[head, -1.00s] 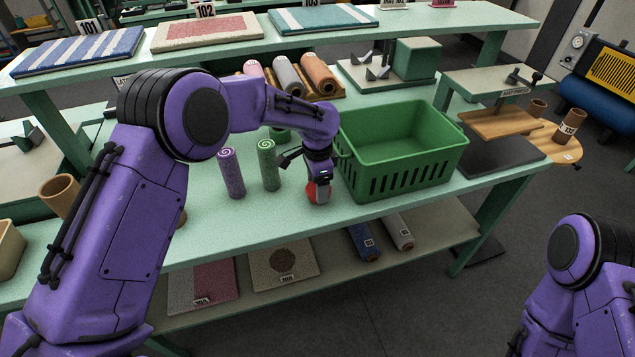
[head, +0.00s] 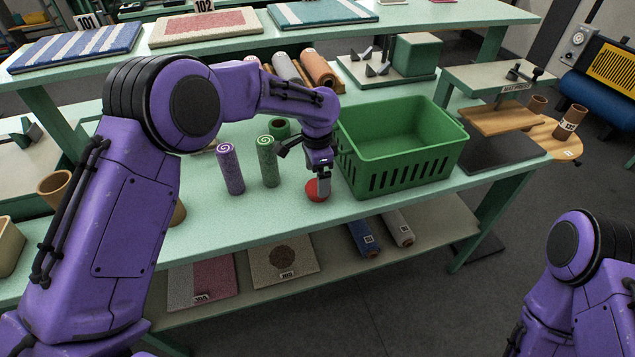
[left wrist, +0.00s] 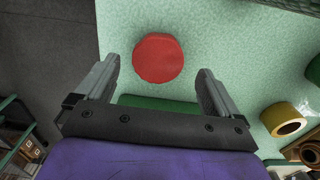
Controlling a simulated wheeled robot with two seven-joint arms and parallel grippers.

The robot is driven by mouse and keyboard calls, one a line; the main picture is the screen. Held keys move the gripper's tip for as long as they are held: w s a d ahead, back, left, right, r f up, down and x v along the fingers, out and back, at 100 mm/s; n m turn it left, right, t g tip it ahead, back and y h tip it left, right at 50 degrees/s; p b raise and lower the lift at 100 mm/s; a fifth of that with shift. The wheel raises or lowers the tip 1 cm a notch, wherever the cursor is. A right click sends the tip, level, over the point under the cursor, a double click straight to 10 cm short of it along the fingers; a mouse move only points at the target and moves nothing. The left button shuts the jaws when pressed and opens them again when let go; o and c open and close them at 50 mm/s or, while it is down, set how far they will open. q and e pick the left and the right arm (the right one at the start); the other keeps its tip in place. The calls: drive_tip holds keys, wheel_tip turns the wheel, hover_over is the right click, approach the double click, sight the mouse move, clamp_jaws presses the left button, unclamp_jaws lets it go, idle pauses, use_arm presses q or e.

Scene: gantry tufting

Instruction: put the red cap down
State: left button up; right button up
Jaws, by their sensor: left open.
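The red cap (head: 317,191) lies on the light green tabletop near its front edge, left of the green basket. It also shows in the left wrist view as a round red disc (left wrist: 158,58), ahead of the fingertips and between their lines. My left gripper (head: 322,186) is just above the cap, pointing down. In the left wrist view its two fingers (left wrist: 158,78) are spread apart with nothing between them. In the head view the gripper covers part of the cap. My right gripper is out of view; only part of that arm shows at the lower right.
The green basket (head: 401,150) stands right of the gripper. A purple roll (head: 230,169) and a green roll (head: 268,161) stand upright to its left. The table's front edge (head: 250,233) is close below. Bare tabletop (head: 205,212) lies at the left front.

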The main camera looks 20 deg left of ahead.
use_arm(q)
wheel_tip(320, 180, up, 9)
drive_tip(key=shift+r+b, duration=0.15)
drive_tip(key=shift+b, duration=0.15)
